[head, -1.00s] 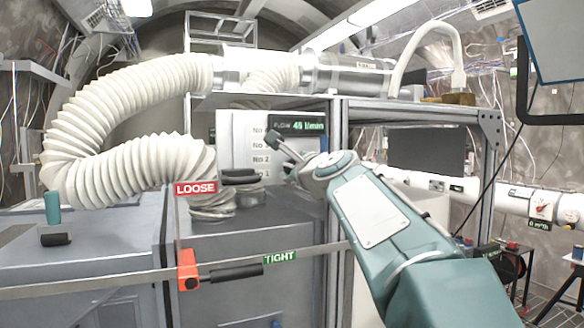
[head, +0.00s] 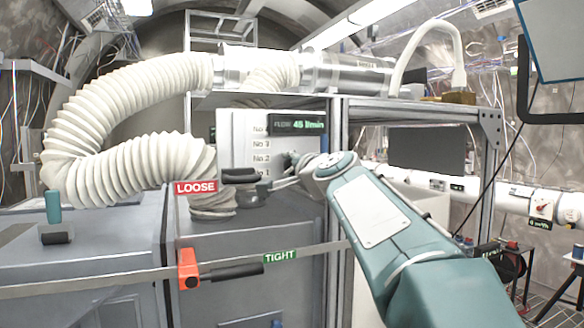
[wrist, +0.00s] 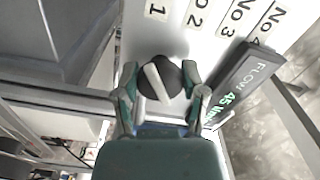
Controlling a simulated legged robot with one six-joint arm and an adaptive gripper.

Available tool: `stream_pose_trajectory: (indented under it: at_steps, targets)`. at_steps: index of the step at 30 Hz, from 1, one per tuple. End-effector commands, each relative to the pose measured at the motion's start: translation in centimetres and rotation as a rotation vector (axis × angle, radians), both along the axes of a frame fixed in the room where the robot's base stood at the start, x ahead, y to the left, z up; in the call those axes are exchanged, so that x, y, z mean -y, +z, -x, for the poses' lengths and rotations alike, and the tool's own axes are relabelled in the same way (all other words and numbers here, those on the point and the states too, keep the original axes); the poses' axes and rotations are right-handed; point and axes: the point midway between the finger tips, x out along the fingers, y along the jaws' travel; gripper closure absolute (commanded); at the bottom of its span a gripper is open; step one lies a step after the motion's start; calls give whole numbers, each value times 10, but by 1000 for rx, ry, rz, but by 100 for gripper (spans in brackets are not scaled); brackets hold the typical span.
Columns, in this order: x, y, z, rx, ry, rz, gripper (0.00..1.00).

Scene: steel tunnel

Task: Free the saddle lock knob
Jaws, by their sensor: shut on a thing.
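In the wrist view, the saddle lock knob (wrist: 174,79) is a dark round knob with a pale bar across its face. It sits by the white panel (wrist: 184,30) marked No 1 and No 2. My gripper (wrist: 160,72) has one finger on each side of the knob and is shut on it. In the head view, my gripper (head: 286,181) is at the lower right of the white panel (head: 240,148), beside No 1. I cannot make out the knob clearly there. The flow display (head: 298,123) above reads 45 l/min.
A ribbed white hose (head: 120,160) loops down on the left to the cabinet. A dark handle (head: 240,176) is beside the LOOSE tag (head: 195,188). An orange clip (head: 188,270) with a black handle is near the TIGHT tag (head: 280,256). A metal frame post (head: 334,200) stands close behind my arm.

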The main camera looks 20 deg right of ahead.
Motion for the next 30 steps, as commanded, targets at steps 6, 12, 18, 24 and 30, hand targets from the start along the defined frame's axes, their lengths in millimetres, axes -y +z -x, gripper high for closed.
stream_pose_trajectory:
  at_steps: [6,12,18,24,30]
  targets:
    - [0,-6,-2,-12,3,203,93]
    - [1,-7,-2,-13,4,386,93]
    - [1,-8,-3,-15,5,540,93]
    - [1,-8,-3,-14,6,649,93]
    - [2,-8,-3,-15,7,710,93]
